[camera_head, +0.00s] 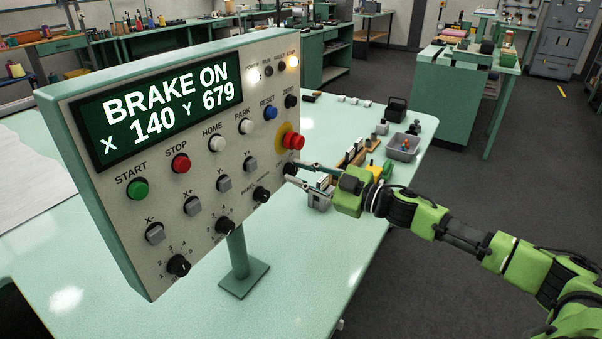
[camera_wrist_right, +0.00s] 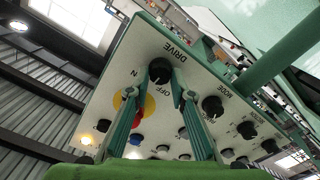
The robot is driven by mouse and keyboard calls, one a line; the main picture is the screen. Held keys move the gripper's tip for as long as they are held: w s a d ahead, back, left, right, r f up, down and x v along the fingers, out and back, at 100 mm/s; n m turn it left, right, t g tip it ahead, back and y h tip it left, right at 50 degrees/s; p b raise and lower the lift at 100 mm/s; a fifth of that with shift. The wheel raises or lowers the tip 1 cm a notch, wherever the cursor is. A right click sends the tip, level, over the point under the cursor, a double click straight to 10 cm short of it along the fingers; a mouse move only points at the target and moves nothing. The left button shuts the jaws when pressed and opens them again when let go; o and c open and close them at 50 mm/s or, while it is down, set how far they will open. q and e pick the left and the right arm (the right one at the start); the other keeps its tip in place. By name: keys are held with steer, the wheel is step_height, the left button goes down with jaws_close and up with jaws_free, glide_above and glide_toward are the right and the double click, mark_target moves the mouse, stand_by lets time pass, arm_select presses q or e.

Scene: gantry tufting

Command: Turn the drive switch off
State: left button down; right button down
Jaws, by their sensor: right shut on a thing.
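The drive switch (camera_head: 290,169) is a black rotary knob at the right edge of the control panel (camera_head: 140,240), below the red stop button. In the right wrist view the drive switch (camera_wrist_right: 160,70) sits under the word DRIVE, with OFF and a partly covered ON label beside it. My right gripper (camera_head: 297,174) reaches in from the right, its fingertips on either side of the knob. In the wrist view the gripper (camera_wrist_right: 169,77) is shut on the knob, with a finger covering part of it. Its pointer direction is hard to tell. My left gripper is out of view.
The screen (camera_head: 160,105) reads BRAKE ON, X 140, Y 679. A red mushroom button (camera_head: 293,142) on a yellow ring sits just above my fingers. Other knobs and coloured buttons fill the panel. A grey bin (camera_head: 403,148) and small items stand behind my gripper on the table.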

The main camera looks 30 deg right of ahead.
steer(key=n, duration=0.3)
steer(key=shift+f+n+b, duration=0.1)
steer(key=shift+n+b, duration=0.65)
steer(key=shift+n, duration=1.45)
steer(key=c, duration=1.8)
jaws_free()
steer(key=shift+a, duration=0.1)
steer(key=shift+v, duration=6.05)
